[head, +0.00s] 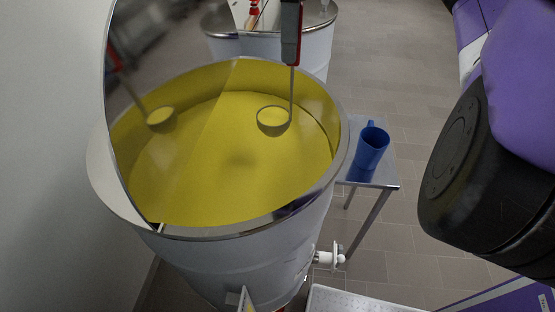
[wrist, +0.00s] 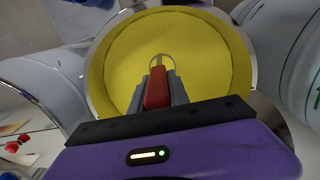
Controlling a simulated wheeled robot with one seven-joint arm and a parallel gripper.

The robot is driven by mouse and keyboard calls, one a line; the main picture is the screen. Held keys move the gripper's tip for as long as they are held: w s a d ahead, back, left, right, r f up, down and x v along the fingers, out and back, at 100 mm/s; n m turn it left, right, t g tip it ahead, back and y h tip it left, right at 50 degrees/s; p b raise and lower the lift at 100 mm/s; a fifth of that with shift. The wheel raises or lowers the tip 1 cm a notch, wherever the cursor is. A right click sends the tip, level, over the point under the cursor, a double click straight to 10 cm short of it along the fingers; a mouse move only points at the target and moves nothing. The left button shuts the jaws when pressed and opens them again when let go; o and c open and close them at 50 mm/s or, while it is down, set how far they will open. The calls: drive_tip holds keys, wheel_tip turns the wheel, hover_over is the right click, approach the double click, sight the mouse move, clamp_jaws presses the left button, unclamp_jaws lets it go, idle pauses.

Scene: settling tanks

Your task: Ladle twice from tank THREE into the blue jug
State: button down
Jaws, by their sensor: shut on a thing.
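A large pale tank (head: 240,250) with a steel rim holds yellow liquid (head: 210,185); no number on it is readable. My gripper (wrist: 158,92) is shut on the red handle (wrist: 157,88) of a ladle, over the tank. In the head view the ladle's thin rod hangs down to its round bowl (head: 273,126), which shows yellow inside. The bowl looks to be just above the liquid, inside the rim, with a faint shadow below.
The tank's raised shiny lid (head: 150,65) stands at the left and mirrors the ladle. Another tank (head: 315,50) stands behind, with a red-handled thing at its top. A white valve (head: 328,258) juts from the front tank's lower right. The tiled floor at right is partly open.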

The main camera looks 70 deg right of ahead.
drive_tip(key=shift+r, duration=2.9)
